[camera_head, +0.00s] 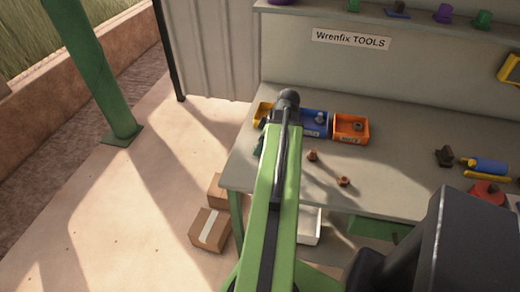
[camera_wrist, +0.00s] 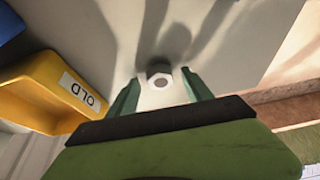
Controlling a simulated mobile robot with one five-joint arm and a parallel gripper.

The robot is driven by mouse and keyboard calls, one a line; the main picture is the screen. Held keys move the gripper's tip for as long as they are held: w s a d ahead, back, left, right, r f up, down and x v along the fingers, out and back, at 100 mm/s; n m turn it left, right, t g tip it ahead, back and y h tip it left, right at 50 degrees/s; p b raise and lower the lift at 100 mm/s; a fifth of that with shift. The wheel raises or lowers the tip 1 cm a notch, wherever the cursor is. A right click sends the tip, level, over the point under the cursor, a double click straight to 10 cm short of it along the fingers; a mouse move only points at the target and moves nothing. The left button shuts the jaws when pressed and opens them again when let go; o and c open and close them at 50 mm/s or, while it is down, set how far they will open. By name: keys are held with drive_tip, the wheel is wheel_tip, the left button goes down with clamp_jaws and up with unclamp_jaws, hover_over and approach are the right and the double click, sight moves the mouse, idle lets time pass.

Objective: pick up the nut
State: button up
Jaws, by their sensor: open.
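In the wrist view a pale six-sided nut (camera_wrist: 161,82) with a round hole sits on the grey bench top, with a dark patch just beyond it. My gripper (camera_wrist: 160,78) is open, with one green finger on each side of the nut. I cannot tell whether either finger touches it. In the head view my arm hides this nut and most of the gripper. Two small brown pieces, one (camera_head: 312,156) nearer the bins and one (camera_head: 343,181) nearer the front edge, lie on the bench (camera_head: 400,165) right of my arm.
A yellow bin (camera_wrist: 42,88) labelled OLD stands left of my gripper. A blue bin (camera_head: 314,131) and an orange bin (camera_head: 350,137), each holding small parts, stand beside it. Tools lie at the bench's right. Cardboard boxes (camera_head: 209,230) are on the floor.

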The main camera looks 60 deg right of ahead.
clamp_jaws()
drive_tip(key=shift+r, duration=0.1)
idle(0.3)
